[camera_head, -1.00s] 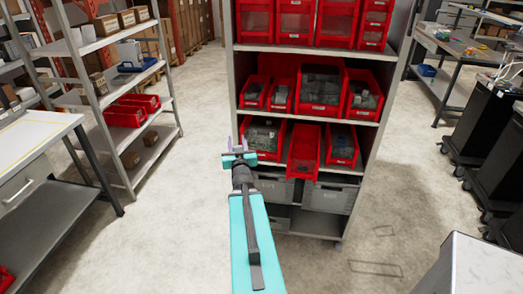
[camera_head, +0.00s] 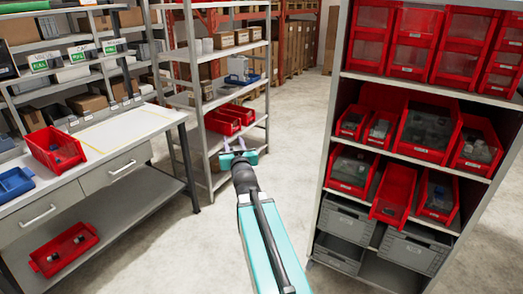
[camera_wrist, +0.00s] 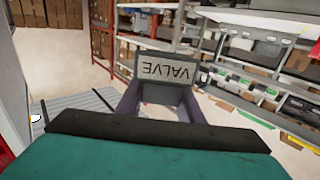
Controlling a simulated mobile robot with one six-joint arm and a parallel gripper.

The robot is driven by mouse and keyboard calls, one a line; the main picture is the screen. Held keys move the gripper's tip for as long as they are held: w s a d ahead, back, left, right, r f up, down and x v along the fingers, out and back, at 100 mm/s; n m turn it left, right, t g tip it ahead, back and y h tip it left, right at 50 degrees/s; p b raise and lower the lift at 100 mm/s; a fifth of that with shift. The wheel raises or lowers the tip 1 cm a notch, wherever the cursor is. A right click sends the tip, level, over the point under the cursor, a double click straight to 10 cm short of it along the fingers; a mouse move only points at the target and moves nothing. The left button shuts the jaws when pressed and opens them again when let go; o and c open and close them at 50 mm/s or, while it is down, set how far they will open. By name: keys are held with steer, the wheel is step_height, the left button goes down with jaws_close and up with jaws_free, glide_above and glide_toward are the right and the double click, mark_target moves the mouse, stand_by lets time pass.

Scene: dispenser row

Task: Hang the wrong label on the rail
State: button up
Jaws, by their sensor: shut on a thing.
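My gripper (camera_head: 239,146) is stretched out ahead over the aisle, left of the red-bin shelf. In the wrist view my gripper (camera_wrist: 161,88) is shut on a pale label (camera_wrist: 165,70) that reads VALVE, upside down in that picture. The label is too small to make out in the head view. Behind the workbench at left, a rack edge (camera_head: 62,69) carries several white and green cards (camera_head: 78,53); I cannot tell whether this is the rail. My gripper is well apart from it.
The workbench (camera_head: 105,130) at left holds a red bin (camera_head: 53,150) and a blue tray (camera_head: 14,183). A grey shelf (camera_head: 198,150) with red bins stands behind my gripper. The red-bin shelf (camera_head: 322,190) is at right. The floor between is clear.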

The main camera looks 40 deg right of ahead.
steer(key=w+a+r+n+y, duration=0.1)
steer(key=w+a+r+y, duration=0.1)
steer(key=a, duration=0.8)
steer(key=w+a+r+n+t+y+b, duration=0.1)
steer(key=a+r, duration=0.3)
steer(key=a, duration=0.7)
steer(key=w+a+r+n+y+b, duration=0.1)
steer(key=w+a+r+n+y, duration=0.1)
steer(key=a, duration=0.8)
steer(key=shift+w+a+r+n+y, duration=0.25)
steer(key=shift+w+r+y, duration=0.35)
steer(key=shift+y, duration=0.4)
steer(key=shift+s+f, duration=0.1)
steer(key=shift+f, duration=0.05)
